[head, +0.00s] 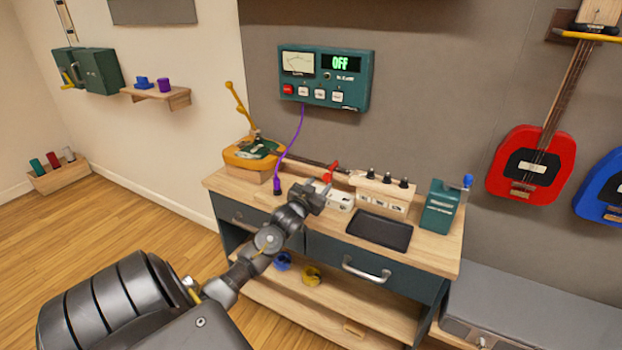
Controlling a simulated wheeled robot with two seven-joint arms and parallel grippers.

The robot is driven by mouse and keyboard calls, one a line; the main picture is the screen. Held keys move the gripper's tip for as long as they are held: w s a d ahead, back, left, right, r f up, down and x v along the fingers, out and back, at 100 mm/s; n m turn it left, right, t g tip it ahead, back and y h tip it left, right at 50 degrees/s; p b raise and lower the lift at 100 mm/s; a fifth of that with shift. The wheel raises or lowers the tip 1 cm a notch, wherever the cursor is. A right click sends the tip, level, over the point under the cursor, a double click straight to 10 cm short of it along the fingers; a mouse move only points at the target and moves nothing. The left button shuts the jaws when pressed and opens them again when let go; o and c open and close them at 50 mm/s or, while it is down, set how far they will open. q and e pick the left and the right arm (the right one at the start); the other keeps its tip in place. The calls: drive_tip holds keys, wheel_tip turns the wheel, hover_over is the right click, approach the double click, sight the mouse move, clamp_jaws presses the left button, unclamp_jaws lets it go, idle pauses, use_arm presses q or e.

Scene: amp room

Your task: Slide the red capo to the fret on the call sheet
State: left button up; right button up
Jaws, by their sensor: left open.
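The red capo (333,167) sits on the dark neck of a small orange guitar (243,159), which lies on the workbench with its neck pointing right. My left gripper (325,184) is open over the bench, just in front of and below the capo in the head view. The gap between the fingers and the capo is too small to judge, so I cannot tell if they touch. The frets are too small to read. I cannot make out a call sheet. My right gripper is not in view.
The wooden bench (218,184) also holds a black tray (380,231), white pedal boxes and a teal box (439,208). A purple cable (291,150) hangs beside the guitar from the teal wall panel (325,76), which reads OFF. A red guitar (512,181) hangs at right.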

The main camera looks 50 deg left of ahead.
use_arm(q)
drive_tip(key=v, duration=0.7)
drive_tip(key=shift+s+b, duration=0.25)
drive_tip(key=shift+b, duration=0.05)
drive_tip(key=shift+d, duration=0.1)
